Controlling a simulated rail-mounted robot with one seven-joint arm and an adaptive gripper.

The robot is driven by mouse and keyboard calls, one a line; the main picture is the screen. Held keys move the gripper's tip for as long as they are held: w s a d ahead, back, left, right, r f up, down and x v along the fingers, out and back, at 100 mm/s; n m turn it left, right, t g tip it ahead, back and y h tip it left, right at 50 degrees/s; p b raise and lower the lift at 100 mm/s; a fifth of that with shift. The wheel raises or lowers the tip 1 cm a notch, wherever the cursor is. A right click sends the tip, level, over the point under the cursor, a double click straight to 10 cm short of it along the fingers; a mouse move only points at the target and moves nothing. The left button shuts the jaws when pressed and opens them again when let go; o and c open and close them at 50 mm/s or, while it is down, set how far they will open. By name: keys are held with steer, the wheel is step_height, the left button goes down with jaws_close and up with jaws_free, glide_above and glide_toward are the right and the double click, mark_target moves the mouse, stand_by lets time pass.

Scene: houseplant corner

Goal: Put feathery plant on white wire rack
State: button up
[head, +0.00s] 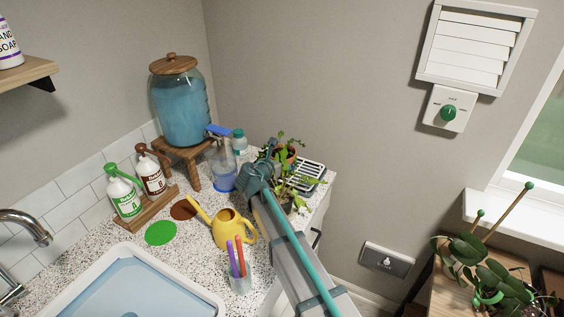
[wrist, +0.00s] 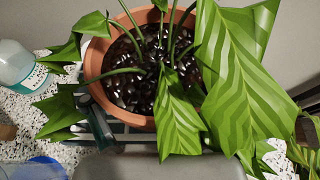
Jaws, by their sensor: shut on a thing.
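The feathery plant, with broad light-and-dark striped leaves, stands in a terracotta pot (wrist: 95,62) of dark pebbly soil in the wrist view. In the head view its pot (head: 291,155) shows at the back right of the counter, partly behind leaves. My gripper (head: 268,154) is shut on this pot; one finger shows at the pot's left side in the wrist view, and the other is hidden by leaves. The white wire rack (head: 312,172) is at the counter's right end. Rack bars show below the pot in the wrist view; whether the pot touches them I cannot tell.
Another leafy plant (head: 299,187) is close beside my arm, in front of the rack. A blue spray bottle (head: 222,172) and a teal-capped bottle (head: 239,142) stand to the left. A yellow watering can (head: 229,229) and a pen cup (head: 241,283) are nearer the sink.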

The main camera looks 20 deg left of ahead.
mark_target(282, 161)
steer(key=o, duration=1.6)
steer(key=shift+f, duration=0.1)
steer(key=shift+c, duration=0.2)
steer(key=b+v, duration=0.1)
steer(key=v, duration=0.6)
steer(key=shift+s+r+b, duration=0.25)
steer(key=shift+b, duration=0.1)
